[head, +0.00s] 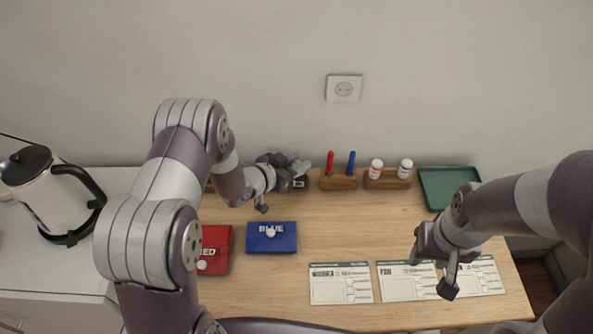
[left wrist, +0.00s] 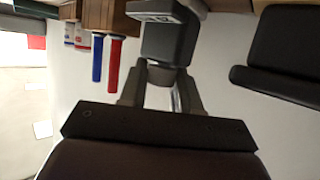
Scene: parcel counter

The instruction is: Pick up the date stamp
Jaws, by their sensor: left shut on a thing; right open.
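The date stamp (head: 299,183) is a dark block with a pale label, at the back of the table left of the pens. My left gripper (head: 290,170) is shut on it and partly covers it in the head view. In the left wrist view, the dark stamp (left wrist: 168,42) sits between the fingertips of my left gripper (left wrist: 162,78). I cannot tell whether the stamp is clear of what is beneath it. My right gripper (head: 425,248) is open and empty over the paper forms at the right.
A wooden holder (head: 338,183) has a red and a blue pen; another (head: 386,183) has two white-capped bottles. A green tray (head: 436,200) lies back right. Red (head: 215,249) and blue (head: 271,240) pads lie left. Forms (head: 341,284) lie in front. A kettle (head: 45,195) stands far left.

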